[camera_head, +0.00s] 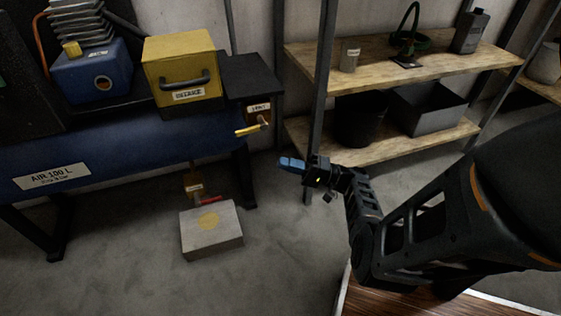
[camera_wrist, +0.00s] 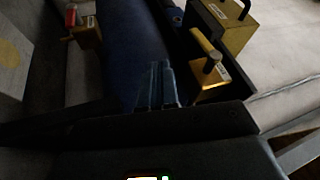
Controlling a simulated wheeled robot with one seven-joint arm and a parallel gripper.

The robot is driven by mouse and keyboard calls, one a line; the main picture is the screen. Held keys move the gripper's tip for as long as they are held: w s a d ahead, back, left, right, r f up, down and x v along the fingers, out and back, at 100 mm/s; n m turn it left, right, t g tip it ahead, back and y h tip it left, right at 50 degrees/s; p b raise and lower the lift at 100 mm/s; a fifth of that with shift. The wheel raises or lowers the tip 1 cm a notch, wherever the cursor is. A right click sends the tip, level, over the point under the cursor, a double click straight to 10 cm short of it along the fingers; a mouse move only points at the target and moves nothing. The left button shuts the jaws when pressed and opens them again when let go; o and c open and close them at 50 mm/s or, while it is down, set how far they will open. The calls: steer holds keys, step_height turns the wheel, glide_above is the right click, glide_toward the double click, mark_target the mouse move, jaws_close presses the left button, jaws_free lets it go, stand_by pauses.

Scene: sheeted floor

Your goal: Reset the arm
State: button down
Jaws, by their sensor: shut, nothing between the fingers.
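My gripper (camera_head: 291,164) is at the end of my extended arm, in the middle of the head view. Its blue fingers are shut with nothing between them. It points left toward the compressor and is in the air, apart from other things as far as I can see. In the wrist view the blue fingertips (camera_wrist: 160,84) lie close together in front of the blue tank. My arm reaches in from the right side of the head view.
A blue air tank (camera_head: 110,150) carries a yellow box (camera_head: 182,70). A yellow-handled valve (camera_head: 256,126) sits at its right end. A red-handled valve (camera_head: 196,188) hangs below, by a grey block (camera_head: 211,232). A wooden shelf (camera_head: 385,62) stands right. The floor between is clear.

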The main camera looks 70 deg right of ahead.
stand_by(0.6)
steer(key=s+a+f+g+h, duration=0.1)
steer(key=s+a+f+g, duration=0.1)
steer(key=a+f+g, duration=0.4)
steer(key=s+a+f+g+h, duration=0.1)
steer(key=s+a+f+g, duration=0.2)
steer(key=a+f, duration=0.55)
steer(key=s+a+n+g+h, duration=0.45)
steer(key=s+a, duration=0.25)
steer(key=s, duration=0.3)
steer(key=s+a+r+n+t, duration=0.1)
steer(key=a+r+n+t, duration=0.25)
steer(key=r, duration=0.75)
steer(key=s+a+r+n+t, duration=0.2)
steer(key=a+r+n, duration=0.15)
steer(key=r, duration=0.75)
steer(key=s+a+r+n+t, duration=0.1)
steer(key=a+r+n+t, duration=0.3)
steer(key=r, duration=0.6)
step_height(320, 180, up, 31)
steer(key=m+g+p, duration=0.1)
steer(key=m+p, duration=0.1)
steer(key=p, duration=2.9)
steer(key=shift+a+g, duration=0.3)
steer(key=shift+a, duration=0.05)
